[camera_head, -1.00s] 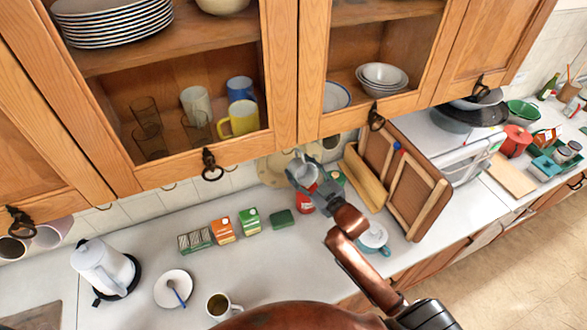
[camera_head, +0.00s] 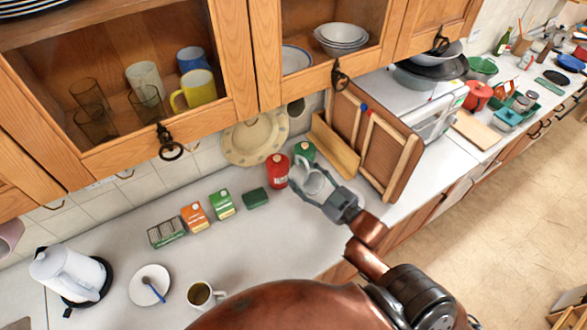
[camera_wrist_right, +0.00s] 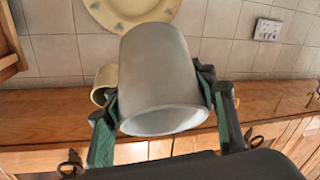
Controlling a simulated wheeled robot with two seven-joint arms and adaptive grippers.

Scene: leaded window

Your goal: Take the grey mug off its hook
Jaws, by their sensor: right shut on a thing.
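My right gripper (camera_head: 316,188) is shut on the grey mug (camera_head: 313,181), holding it out in front of the wall cabinets, clear of any hook. In the head view the gripper partly covers the mug. My left gripper is not in view.
A red jar (camera_head: 277,170) and a green jar (camera_head: 304,151) stand close behind the mug. A patterned plate (camera_head: 253,138) leans on the wall. Wooden boards (camera_head: 370,145) stand to the right. A kettle (camera_head: 68,271) and a tea mug (camera_head: 203,295) are on the counter (camera_head: 245,243), which is bare at its middle.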

